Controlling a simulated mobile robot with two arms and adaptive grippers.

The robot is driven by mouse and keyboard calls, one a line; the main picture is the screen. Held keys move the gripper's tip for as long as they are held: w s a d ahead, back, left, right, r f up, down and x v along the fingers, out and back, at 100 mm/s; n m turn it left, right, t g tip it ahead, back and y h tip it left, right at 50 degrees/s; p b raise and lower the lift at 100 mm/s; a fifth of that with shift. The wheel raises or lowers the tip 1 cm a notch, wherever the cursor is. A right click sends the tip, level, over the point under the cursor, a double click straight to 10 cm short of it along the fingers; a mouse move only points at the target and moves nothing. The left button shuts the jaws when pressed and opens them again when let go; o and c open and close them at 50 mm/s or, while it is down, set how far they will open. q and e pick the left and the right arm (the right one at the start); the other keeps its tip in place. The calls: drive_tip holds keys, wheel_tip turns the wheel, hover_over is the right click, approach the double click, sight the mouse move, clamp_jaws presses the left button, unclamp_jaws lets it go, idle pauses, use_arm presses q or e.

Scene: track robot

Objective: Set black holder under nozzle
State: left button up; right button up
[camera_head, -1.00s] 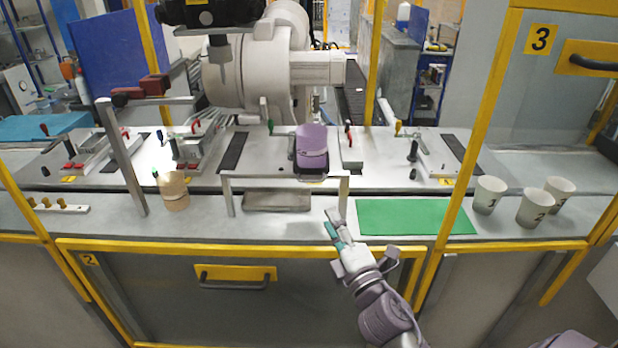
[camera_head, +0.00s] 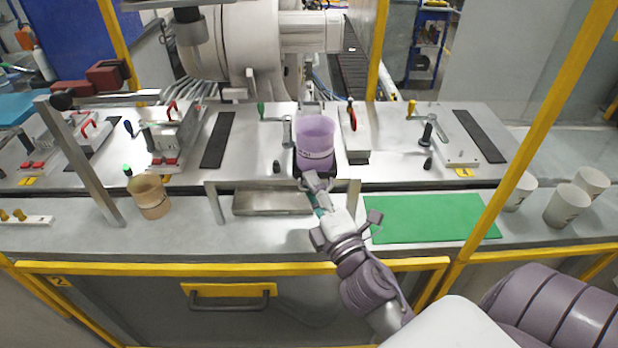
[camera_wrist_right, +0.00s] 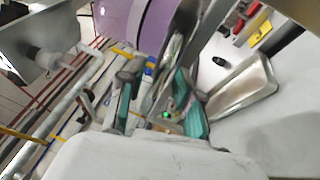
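The black holder (camera_head: 299,165) shows as a dark edge under and beside a purple cup (camera_head: 316,140) on the bench. My right gripper (camera_head: 316,183) is right in front of the holder and hides part of it. In the right wrist view, its two teal finger pads (camera_wrist_right: 160,108) stand apart, with a dark metallic piece (camera_wrist_right: 172,70) ahead and partly between them. I cannot tell whether the fingers touch it. The purple cup fills the upper part of that view. A dark cylinder (camera_head: 187,30) hangs from the white robot arm at the back; I cannot tell whether it is the nozzle. My left gripper is not in view.
A low metal frame (camera_head: 280,184) stands close around my right gripper, above a metal tray (camera_head: 272,202). A green mat (camera_head: 430,218) lies clear to the right, with white cups (camera_head: 566,204) beyond. A tan cup (camera_head: 151,197) stands at the left.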

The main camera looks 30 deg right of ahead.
drive_tip(key=shift+s+a+r, duration=0.1)
drive_tip(key=shift+s, duration=0.2)
drive_tip(key=shift+c, duration=0.4)
clamp_jaws()
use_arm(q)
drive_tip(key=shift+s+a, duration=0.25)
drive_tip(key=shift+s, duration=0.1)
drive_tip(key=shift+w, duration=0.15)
use_arm(e)
drive_tip(key=shift+w, duration=0.1)
